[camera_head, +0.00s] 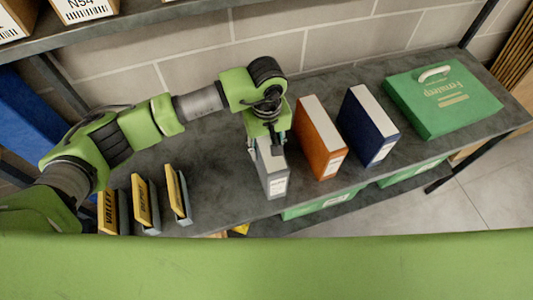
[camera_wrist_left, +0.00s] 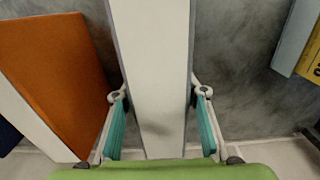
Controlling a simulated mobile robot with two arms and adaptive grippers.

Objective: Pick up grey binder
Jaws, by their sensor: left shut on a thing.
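The grey binder (camera_head: 271,174) stands upright on the dark shelf in the head view, with a white label on its spine. My left gripper (camera_head: 266,143) comes down on it from above and is shut on it. In the left wrist view the binder (camera_wrist_left: 152,75) runs between the two teal finger pads of my left gripper (camera_wrist_left: 163,128), one on each side. I cannot tell whether the binder's base touches the shelf. My right gripper is not in view.
An orange binder (camera_head: 319,138) stands close to the right, then a blue binder (camera_head: 368,126). A green case (camera_head: 442,97) lies farther right. Several yellow-fronted items (camera_head: 146,203) stand at the left. Bare shelf (camera_head: 220,165) lies between them and the grey binder. An upper shelf (camera_head: 150,17) overhangs the back left.

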